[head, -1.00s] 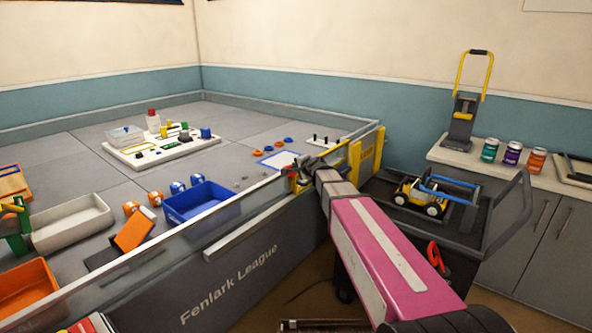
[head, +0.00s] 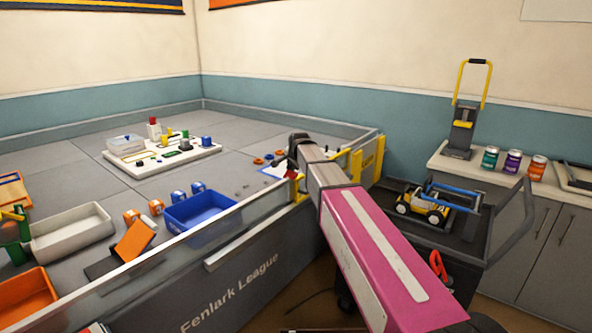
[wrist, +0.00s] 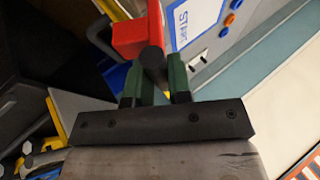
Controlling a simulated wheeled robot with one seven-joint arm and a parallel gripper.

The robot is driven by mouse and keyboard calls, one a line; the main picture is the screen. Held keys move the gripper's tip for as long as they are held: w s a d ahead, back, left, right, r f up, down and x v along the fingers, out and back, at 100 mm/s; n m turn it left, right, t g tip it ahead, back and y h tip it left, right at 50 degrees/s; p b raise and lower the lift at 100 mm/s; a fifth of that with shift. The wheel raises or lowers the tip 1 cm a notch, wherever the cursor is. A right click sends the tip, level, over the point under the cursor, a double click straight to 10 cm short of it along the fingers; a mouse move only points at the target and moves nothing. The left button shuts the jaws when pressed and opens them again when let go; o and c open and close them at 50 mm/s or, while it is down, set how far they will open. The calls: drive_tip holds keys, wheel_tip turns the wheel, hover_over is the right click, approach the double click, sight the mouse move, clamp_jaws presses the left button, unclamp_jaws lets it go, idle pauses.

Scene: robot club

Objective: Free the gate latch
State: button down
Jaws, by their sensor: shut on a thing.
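In the wrist view my gripper (wrist: 154,72) has its green fingers closed on either side of a dark round-ended grip. A red block (wrist: 140,34) sits right beside and above this grip. It looks like part of the gate latch, but how they join is hidden. In the head view a small red part (head: 292,173) shows just left of my arm's end, at the top of the arena wall. Yellow gate posts (head: 356,163) stand to the right of it. My arm hides the fingers and most of the latch in the head view.
The arena wall (head: 240,282) runs along the front. Inside are a blue bin (head: 203,218), a grey tray (head: 75,238) and a white board (head: 165,158) with coloured parts. A dark cart (head: 465,232) carrying a yellow-and-blue vehicle (head: 424,208) stands close right of my arm.

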drive_tip(key=shift+w+a+r+n+g+h, duration=0.3)
drive_tip(key=shift+w+a+r+g+h, duration=0.1)
drive_tip(key=shift+w+a+g+h, duration=0.25)
drive_tip(key=shift+w+a+r+g+h, duration=0.2)
drive_tip(key=shift+w+a+g+h, duration=0.35)
drive_tip(key=shift+a+g+h, duration=0.3)
drive_tip(key=shift+w+a+n+g+h, duration=0.45)
drive_tip(key=shift+g+h, duration=0.25)
drive_tip(key=shift+h, duration=0.2)
drive_tip(key=shift+w+a+f+g+h, duration=0.1)
drive_tip(key=shift+w+a+g+h, duration=0.05)
drive_tip(key=shift+a+g+h, duration=0.4)
drive_tip(key=shift+d, duration=0.1)
drive_tip(key=c, duration=1.1)
unclamp_jaws()
